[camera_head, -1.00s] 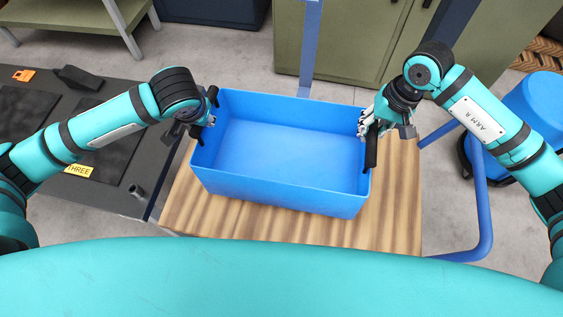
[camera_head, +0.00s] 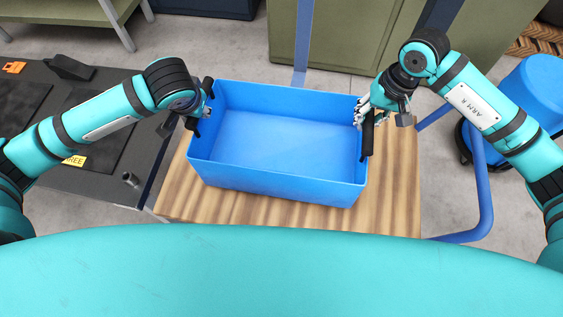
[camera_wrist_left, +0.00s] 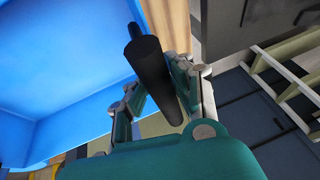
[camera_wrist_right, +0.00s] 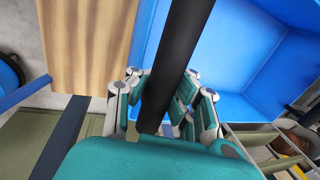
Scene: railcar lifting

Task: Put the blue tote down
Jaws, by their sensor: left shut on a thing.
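The blue tote (camera_head: 280,187) is empty, open at the top and roughly level over the wooden cart top (camera_head: 395,205). I cannot tell whether its base touches the wood. My left gripper (camera_head: 198,113) is shut on the black left handle (camera_wrist_left: 150,65), with its fingers on both sides of the bar in the left wrist view. My right gripper (camera_head: 368,112) is shut on the black right handle (camera_wrist_right: 180,45) at the tote's other end. The tote's underside is hidden.
The cart's blue tube frame (camera_head: 482,200) runs along its right side. A dark table (camera_head: 110,185) with a yellow label stands close on the left. A blue drum (camera_head: 532,95) stands at right, and green cabinets (camera_head: 375,40) are behind. Bare wood shows in front and at right.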

